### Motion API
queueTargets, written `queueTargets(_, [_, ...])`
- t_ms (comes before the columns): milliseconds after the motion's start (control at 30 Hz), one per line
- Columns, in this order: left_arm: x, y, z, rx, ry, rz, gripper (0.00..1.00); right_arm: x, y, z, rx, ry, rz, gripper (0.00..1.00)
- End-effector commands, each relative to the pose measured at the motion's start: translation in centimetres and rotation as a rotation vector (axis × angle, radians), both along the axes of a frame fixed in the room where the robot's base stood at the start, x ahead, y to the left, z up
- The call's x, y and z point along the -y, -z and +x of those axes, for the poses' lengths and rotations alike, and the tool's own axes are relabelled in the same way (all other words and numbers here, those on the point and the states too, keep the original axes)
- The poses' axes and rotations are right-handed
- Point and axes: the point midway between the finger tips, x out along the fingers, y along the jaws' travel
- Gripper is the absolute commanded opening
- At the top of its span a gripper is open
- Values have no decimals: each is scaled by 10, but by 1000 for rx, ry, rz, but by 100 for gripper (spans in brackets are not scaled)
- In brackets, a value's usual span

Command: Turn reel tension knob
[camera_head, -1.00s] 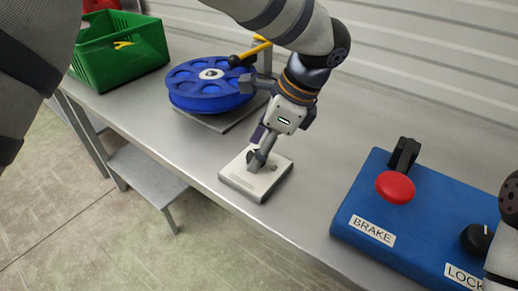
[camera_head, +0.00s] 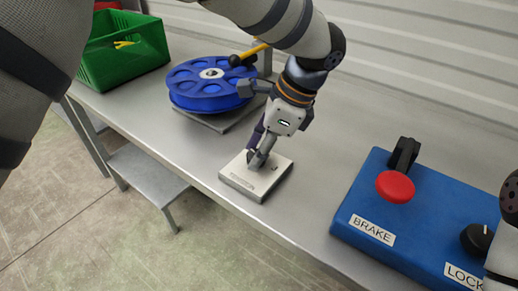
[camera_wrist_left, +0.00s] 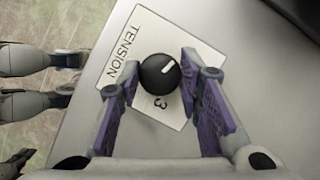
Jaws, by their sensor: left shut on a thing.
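The tension knob (camera_wrist_left: 160,74) is round and black with a white pointer line, on a pale plate (camera_wrist_left: 180,30) marked TENSION and 3. In the left wrist view the pointer slants to the upper right. My left gripper (camera_wrist_left: 150,82) has its purple-padded fingers on either side of the knob and is shut on it. In the head view the left gripper (camera_head: 260,153) reaches down onto the plate (camera_head: 243,180), and its fingers mostly hide the knob. A blue reel (camera_head: 208,88) lies behind it. My right gripper is not in view.
A blue box (camera_head: 380,255) with a red-topped BRAKE lever (camera_head: 395,187) and a black LOCK knob (camera_head: 476,239) stands at the right. A green crate (camera_head: 122,55) sits at the back left. The metal bench (camera_head: 310,185) is bare between plate and blue box.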

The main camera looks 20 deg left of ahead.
Motion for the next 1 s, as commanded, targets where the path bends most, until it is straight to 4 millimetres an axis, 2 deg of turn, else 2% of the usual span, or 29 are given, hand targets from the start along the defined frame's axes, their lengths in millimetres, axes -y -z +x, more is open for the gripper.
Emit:
queueTargets(700, [-2, 2, 4, -3, -626, -1, 5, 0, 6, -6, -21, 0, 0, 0])
queueTargets(1000, [-3, 2, 4, -3, -834, -1, 5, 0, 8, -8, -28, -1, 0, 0])
